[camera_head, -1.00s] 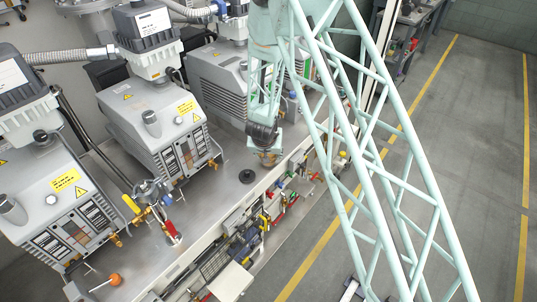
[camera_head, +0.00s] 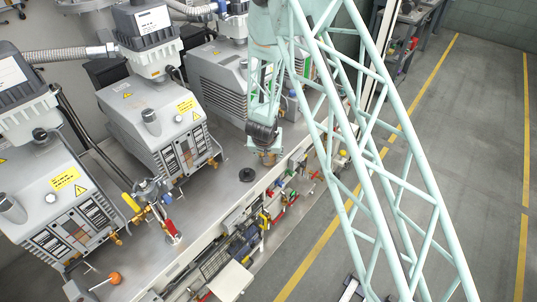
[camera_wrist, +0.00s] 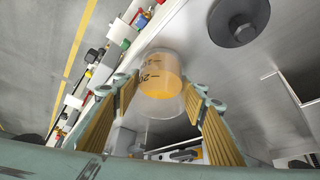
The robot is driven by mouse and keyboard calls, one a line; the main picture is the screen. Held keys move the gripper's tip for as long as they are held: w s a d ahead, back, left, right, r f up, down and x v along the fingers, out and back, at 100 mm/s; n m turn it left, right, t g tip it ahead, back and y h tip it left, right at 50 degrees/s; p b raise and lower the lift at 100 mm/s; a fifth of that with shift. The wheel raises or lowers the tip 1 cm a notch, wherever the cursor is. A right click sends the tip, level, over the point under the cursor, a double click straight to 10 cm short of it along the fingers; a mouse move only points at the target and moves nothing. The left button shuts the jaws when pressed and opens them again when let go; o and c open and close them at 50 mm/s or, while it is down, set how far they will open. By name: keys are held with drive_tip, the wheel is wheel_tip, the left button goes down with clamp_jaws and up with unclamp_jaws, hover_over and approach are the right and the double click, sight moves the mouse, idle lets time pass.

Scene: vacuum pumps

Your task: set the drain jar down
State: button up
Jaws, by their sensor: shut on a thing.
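The drain jar (camera_wrist: 160,78) is a clear cup with dark scale marks and amber liquid in it. In the wrist view it sits between the two ribbed fingers of my gripper (camera_wrist: 161,92), which is shut on it. In the head view my gripper (camera_head: 264,140) points down over the front edge of the metal bench. The jar (camera_head: 267,158) shows just below it, partly hidden by the gripper. I cannot tell whether the jar's base touches the bench.
A black round disc (camera_head: 247,175) lies on the bench (camera_head: 218,207) left of the jar. Grey vacuum pumps (camera_head: 160,128) stand behind. A valve assembly (camera_head: 153,205) stands further left. Tools and fittings (camera_head: 283,200) hang along the bench front. Bare bench surrounds the disc.

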drive_tip(key=shift+f, duration=0.15)
drive_tip(key=o, duration=1.1)
drive_tip(key=v, duration=1.2)
idle(0.5)
clamp_jaws()
idle(0.3)
idle(0.9)
